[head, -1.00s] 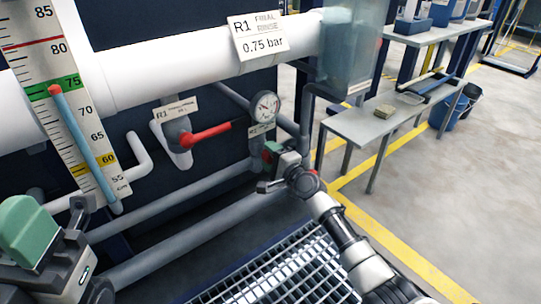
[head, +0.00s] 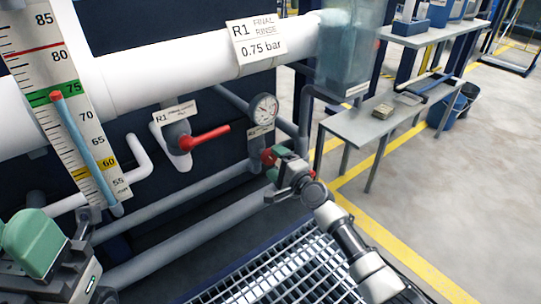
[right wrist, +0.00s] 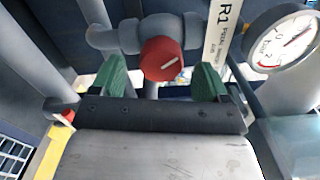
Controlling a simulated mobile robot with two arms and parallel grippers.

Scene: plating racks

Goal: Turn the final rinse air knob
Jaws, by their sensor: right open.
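The red final rinse air knob (right wrist: 161,60) sits on a grey pipe fitting, a white line across its face. In the head view the knob (head: 267,157) is partly hidden by my right gripper (head: 275,168). In the right wrist view my right gripper (right wrist: 161,68) is open, with one green finger on each side of the knob and visible gaps between. The pressure gauge (head: 263,107) stands above the knob; it also shows in the wrist view (right wrist: 286,40). My left gripper (head: 32,240) is at the lower left, its fingertips not clear.
A red lever valve (head: 205,138) is left of the gauge. A white pipe (head: 170,65) carries the R1 final rinse sign (head: 257,40). A scale with coloured bands (head: 75,110) stands at left. A metal grating (head: 290,270) lies below; a bench (head: 370,125) is at right.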

